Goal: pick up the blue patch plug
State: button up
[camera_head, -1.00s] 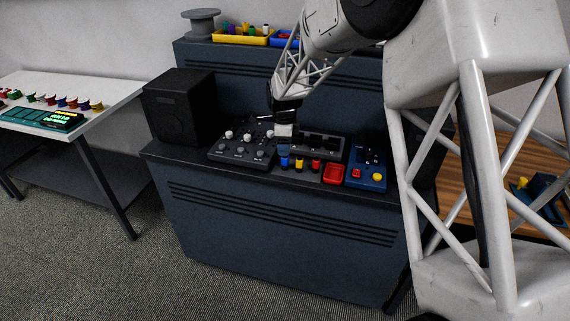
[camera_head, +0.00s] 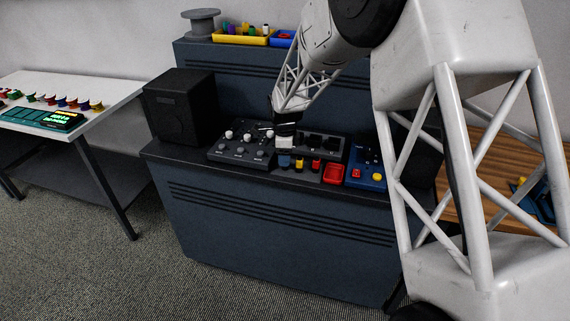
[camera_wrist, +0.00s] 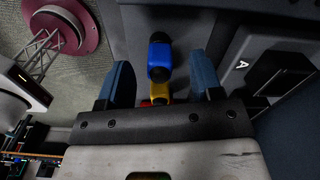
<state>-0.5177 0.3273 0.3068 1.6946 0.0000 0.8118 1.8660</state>
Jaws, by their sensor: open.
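The blue patch plug (camera_wrist: 159,57) stands on the dark desk top, between and ahead of my two blue fingers in the wrist view. My gripper (camera_wrist: 160,66) is open, with one finger on each side of the plug and a gap on both sides. In the head view my gripper (camera_head: 285,150) is just above the front edge of the desk and partly covers the blue plug (camera_head: 284,162). I cannot tell the exact height of the fingertips over it.
A yellow plug (camera_head: 299,165) and a red plug (camera_head: 316,165) stand in a row to the right. A knob panel (camera_head: 240,150) lies left, and a black socket block (camera_head: 325,146) sits behind.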

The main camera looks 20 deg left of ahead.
jog(key=shift+f, duration=1.7)
jog(key=c, duration=1)
jog(key=shift+r, duration=0.2)
jog(key=shift+r, duration=0.55)
notch_tip(320, 180, up, 2)
jog(key=shift+r, duration=0.1)
jog(key=s+d, duration=0.2)
jog(key=s, duration=0.2)
jog(key=s+d+r, duration=0.1)
jog(key=s+d, duration=0.2)
jog(key=s, duration=0.2)
jog(key=s+d, duration=0.2)
jog(key=s, duration=0.3)
jog(key=shift+d+r, duration=0.15)
jog(key=shift+d, duration=0.25)
